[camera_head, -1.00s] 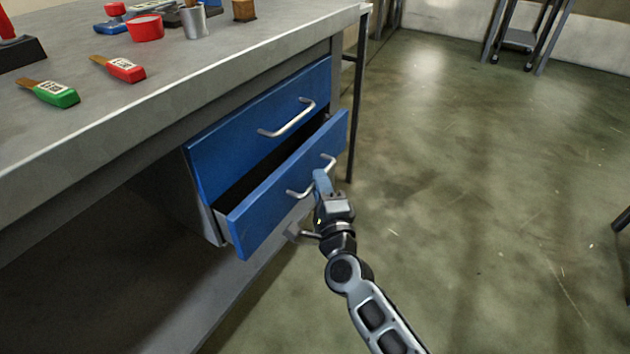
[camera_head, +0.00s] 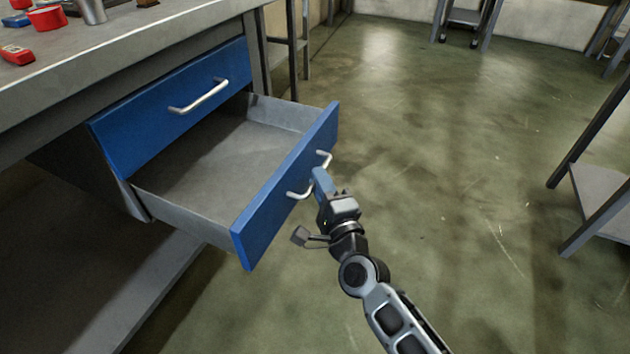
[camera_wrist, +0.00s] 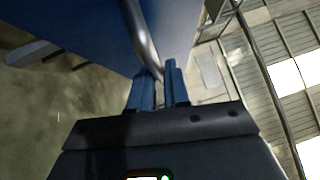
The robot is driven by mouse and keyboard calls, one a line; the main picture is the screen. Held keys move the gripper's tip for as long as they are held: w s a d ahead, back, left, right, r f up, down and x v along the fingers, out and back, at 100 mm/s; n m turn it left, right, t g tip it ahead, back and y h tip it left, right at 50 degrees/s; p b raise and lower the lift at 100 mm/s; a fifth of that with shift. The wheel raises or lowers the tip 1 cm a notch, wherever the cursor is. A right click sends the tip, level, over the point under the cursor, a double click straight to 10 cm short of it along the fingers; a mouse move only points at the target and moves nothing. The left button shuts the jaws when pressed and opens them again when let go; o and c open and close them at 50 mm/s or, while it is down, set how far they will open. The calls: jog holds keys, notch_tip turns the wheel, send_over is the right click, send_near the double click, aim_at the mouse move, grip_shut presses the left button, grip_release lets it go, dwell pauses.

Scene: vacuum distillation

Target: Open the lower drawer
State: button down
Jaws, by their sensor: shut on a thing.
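The lower drawer (camera_head: 287,187) has a blue front and a grey inside, and is pulled well out from the cabinet under the workbench. Its inside looks empty. My gripper (camera_head: 318,178) is at the front of this drawer, shut on the middle of its silver bar handle (camera_head: 298,194). In the wrist view the handle (camera_wrist: 141,38) runs down between my gripper's two blue fingers (camera_wrist: 159,85), with the blue drawer front (camera_wrist: 80,25) behind it. The fingers hide the middle of the handle in the head view.
The upper blue drawer (camera_head: 165,125) is shut. The workbench top (camera_head: 60,85) holds a red bowl (camera_head: 47,19), a metal cup (camera_head: 91,10) and a red-handled brush (camera_head: 17,55). Open floor (camera_head: 450,190) lies right of the drawer. A metal shelf rack (camera_head: 600,190) stands at the right edge.

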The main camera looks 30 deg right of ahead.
jog(key=shift+f, duration=0.1)
jog(key=c, duration=1.2)
grip_release()
jog(key=shift+o, duration=0.2)
jog(key=r+v, duration=0.1)
jog(key=v, duration=0.6)
jog(key=shift+s+f, duration=0.4)
jog(key=shift+f, duration=0.05)
jog(key=shift+a, duration=0.1)
